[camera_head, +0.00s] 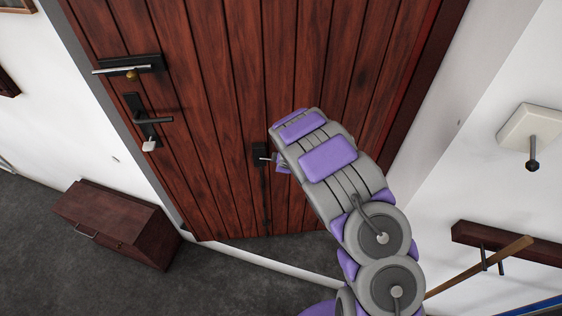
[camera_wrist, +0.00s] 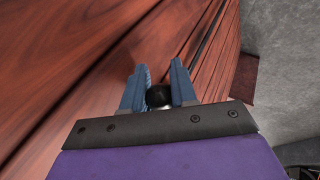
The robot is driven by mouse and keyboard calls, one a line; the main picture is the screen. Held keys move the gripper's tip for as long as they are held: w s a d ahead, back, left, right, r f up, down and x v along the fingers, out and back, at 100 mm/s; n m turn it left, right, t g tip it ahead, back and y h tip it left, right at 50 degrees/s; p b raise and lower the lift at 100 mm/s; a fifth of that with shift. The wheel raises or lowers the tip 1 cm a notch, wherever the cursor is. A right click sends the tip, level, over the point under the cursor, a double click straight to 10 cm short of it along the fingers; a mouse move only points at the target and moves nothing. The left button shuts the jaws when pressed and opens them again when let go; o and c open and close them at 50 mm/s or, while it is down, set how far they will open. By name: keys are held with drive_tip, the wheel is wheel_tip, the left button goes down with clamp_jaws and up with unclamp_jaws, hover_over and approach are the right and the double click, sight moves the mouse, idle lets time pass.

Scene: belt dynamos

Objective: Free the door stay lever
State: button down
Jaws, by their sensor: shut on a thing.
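The brown plank door (camera_head: 230,110) fills the middle of the head view. A small black plate (camera_head: 259,153) with a short metal lever, which looks like the door stay lever, is mounted low on it. My gripper (camera_head: 274,160) is at this lever, its fingers mostly hidden behind my arm in the head view. In the wrist view my gripper (camera_wrist: 160,88) has its two blue fingers on either side of a dark round knob (camera_wrist: 158,96), close to the door surface. The fingers are shut on this knob, which appears to be the lever's end.
A dark wooden box (camera_head: 118,222) stands on the grey floor (camera_head: 50,270). A wall rack (camera_head: 500,243) with a wooden stick and a white wall fixture (camera_head: 530,130) are at right.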

drive_tip(key=shift+w+r, duration=0.1)
drive_tip(key=shift+r, duration=0.05)
drive_tip(key=c, duration=1.2)
unclamp_jaws()
drive_tip(key=p+v, duration=0.2)
drive_tip(key=v, duration=1.5)
